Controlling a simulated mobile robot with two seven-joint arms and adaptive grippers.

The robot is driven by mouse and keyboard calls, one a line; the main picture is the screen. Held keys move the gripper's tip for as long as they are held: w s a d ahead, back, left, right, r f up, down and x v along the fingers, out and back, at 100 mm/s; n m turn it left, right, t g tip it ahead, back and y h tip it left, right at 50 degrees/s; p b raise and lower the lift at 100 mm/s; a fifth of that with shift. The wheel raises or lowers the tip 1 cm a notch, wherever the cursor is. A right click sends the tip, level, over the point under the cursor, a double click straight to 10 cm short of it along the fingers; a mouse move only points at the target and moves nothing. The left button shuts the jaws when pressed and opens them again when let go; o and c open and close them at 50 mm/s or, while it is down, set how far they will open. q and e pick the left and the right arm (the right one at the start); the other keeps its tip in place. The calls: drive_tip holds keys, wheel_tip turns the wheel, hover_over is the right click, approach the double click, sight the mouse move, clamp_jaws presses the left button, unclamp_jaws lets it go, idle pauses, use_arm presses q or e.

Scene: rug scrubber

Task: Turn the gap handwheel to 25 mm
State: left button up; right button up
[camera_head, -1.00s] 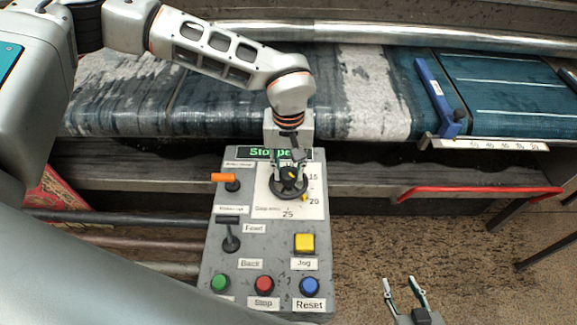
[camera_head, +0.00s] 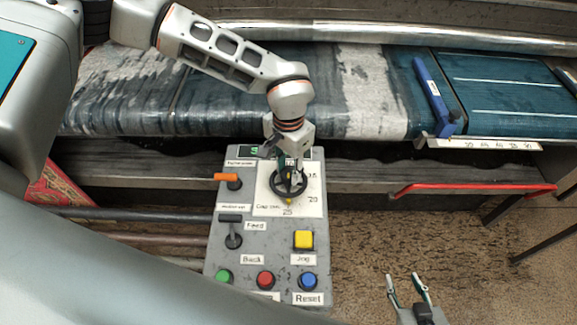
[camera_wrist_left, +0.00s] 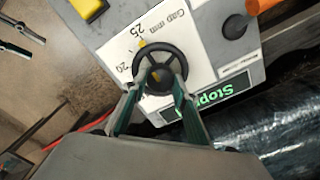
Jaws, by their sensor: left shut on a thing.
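The black gap handwheel (camera_head: 277,188) sits on its white dial plate at the upper right of the grey control panel. Its yellow pointer is at the bottom, close to the 25 mark, and in the left wrist view the handwheel (camera_wrist_left: 150,48) shows the pointer near 25, slightly to the 20 side. My left gripper (camera_head: 291,174) comes down from above and is shut on the handwheel; its two fingers (camera_wrist_left: 160,86) reach the hub area. My right gripper (camera_head: 409,287) is open and empty at the bottom right, away from the panel.
The panel also carries an orange-handled switch (camera_head: 227,177), a black feed lever (camera_head: 231,219), a yellow jog button (camera_head: 303,240), and green, red and blue buttons (camera_head: 308,280). The rug conveyor (camera_head: 350,95) lies behind. A red bar (camera_head: 470,188) runs at the right.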

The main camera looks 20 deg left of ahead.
sight(288, 172)
use_arm(q)
drive_tip(key=shift+m, duration=0.3)
drive_tip(key=o, duration=1.1)
drive_tip(key=shift+r, duration=0.1)
wheel_tip(288, 172, up, 12)
idle(0.5)
